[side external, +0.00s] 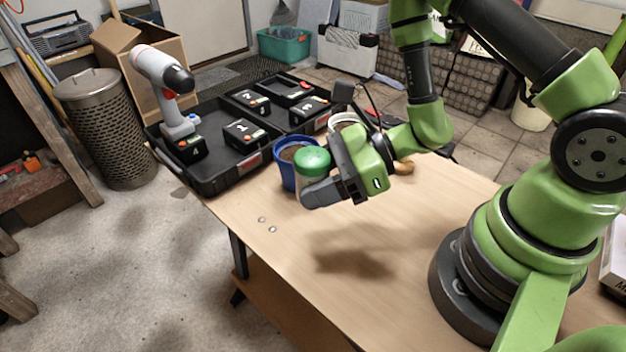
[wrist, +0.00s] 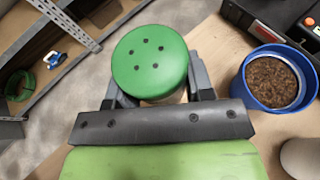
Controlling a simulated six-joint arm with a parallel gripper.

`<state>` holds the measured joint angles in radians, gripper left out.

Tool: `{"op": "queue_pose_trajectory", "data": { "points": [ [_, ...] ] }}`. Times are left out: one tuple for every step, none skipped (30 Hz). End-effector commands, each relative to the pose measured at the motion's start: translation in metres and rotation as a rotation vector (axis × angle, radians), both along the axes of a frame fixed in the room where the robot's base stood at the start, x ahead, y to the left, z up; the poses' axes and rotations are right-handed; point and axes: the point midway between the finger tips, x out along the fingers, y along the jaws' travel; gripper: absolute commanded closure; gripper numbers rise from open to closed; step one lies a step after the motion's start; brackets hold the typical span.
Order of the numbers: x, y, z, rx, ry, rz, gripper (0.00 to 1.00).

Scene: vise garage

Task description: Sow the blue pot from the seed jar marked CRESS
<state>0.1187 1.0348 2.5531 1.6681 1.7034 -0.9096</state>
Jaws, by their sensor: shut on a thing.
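My gripper (side external: 320,190) is shut on a seed jar (side external: 312,163) with a green lid and a pale body. The jar looks upright. The wrist view shows several small holes in the top of its lid (wrist: 150,62). No label on the jar can be read in either view, so I cannot tell if it is marked CRESS. The blue pot (side external: 284,172) stands on the table, filled with brown soil. In the side view the jar partly covers it; in the wrist view the pot (wrist: 246,88) is right of the jar, apart from it.
A black tool case (side external: 222,184) with a drill (side external: 163,80) and numbered batteries lies beyond the pot. A white-rimmed container (side external: 343,119) stands behind my gripper. The front tabletop (side external: 300,270) is clear.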

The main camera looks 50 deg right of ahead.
Motion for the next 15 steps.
{"op": "queue_pose_trajectory", "data": {
  "points": [
    [0.0001,0.0001,0.0,0.0,0.0,0.0,0.71],
    [0.0001,0.0,-0.0001,0.0,0.0,0.0,0.77],
    [0.0001,0.0,-0.0001,0.0,0.0,0.0,0.77],
    [0.0001,0.0,-0.0001,0.0,0.0,0.0,0.77],
    [0.0001,0.0,-0.0001,0.0,0.0,0.0,0.77],
    [0.0001,0.0,-0.0001,0.0,0.0,0.0,0.77],
    [0.0001,0.0,-0.0001,0.0,0.0,0.0,0.77],
    [0.0001,0.0,-0.0001,0.0,0.0,0.0,0.77],
    [0.0001,0.0,-0.0001,-0.001,-0.001,0.0,0.77],
    [0.0001,0.0,-0.0001,0.0,0.0,0.0,0.77],
    [0.0001,0.0,-0.0001,-0.001,-0.001,0.0,0.77],
    [0.0001,0.0,-0.0001,-0.001,-0.001,0.0,0.77],
    [0.0005,-0.0001,0.0,0.0,-0.001,0.0,0.77],
    [0.0014,-0.0003,0.0005,-0.001,-0.003,0.001,0.77],
    [0.0039,-0.001,0.0021,-0.003,-0.009,0.003,0.77]
  ]
}}
